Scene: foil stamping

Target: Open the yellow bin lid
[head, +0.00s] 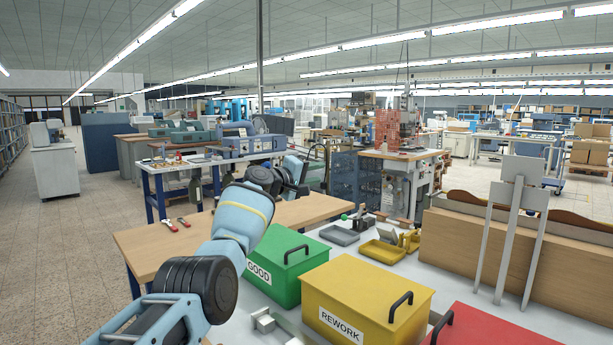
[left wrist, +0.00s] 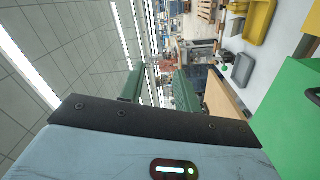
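The yellow bin (head: 340,303), labelled REWORK, stands on the light worktop at the lower middle right of the head view. Its yellow lid (head: 365,283) is down, with a black handle (head: 400,305) near its right edge. My left gripper (head: 297,170) is raised beyond and to the left of the bin, apart from it. In the left wrist view its two dark green fingers (left wrist: 158,88) stand apart with nothing between them. My right gripper is not in view.
The green GOOD bin (head: 285,265) stands close left of the yellow bin, and a red bin (head: 490,330) close right. Small trays (head: 340,235) lie behind them. A grey stand (head: 513,215) and a wooden panel (head: 475,245) rise at the right.

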